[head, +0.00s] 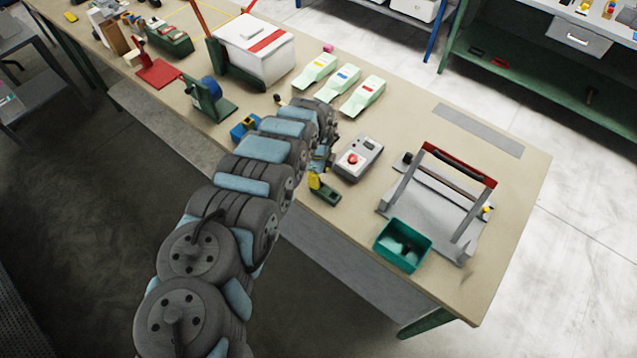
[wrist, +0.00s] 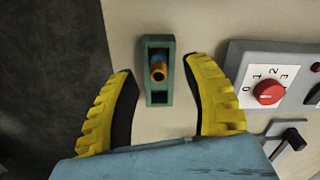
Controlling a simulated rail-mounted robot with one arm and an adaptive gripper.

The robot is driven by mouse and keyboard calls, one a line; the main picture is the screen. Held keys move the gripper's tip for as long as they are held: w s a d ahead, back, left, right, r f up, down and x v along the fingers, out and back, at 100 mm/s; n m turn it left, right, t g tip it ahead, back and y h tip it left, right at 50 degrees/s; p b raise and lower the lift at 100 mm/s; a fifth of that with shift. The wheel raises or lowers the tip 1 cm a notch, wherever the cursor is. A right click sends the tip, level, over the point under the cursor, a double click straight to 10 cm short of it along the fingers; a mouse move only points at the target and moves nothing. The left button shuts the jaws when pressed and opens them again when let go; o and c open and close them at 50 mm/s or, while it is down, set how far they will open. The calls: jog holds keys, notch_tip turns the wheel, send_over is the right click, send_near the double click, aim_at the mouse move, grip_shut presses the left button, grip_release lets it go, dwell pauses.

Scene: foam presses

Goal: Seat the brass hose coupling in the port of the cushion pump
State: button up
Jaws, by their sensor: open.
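The brass hose coupling (wrist: 158,72) stands in a narrow green holder (wrist: 158,97), with a blue part behind its brass end. In the wrist view it lies between the yellow fingers of my gripper (wrist: 161,66), which is open with a gap on both sides. I cannot tell the height of the fingers above the coupling. In the head view the green holder (head: 328,195) is at the table's front edge, partly behind my gripper. A grey box with a red dial (wrist: 269,93) sits right of the fingers; it may be the cushion pump. No port is clearly visible on it.
The grey box (head: 358,158) stands close to my gripper. A teal bin (head: 388,256) and a press frame with a red bar (head: 458,163) are to the right. Several pale green tools (head: 340,82) lie behind. A white box (head: 253,55) stands farther left.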

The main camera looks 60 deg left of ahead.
jog(key=shift+d+f, duration=0.15)
jog(key=shift+f, duration=0.9)
grip_shut()
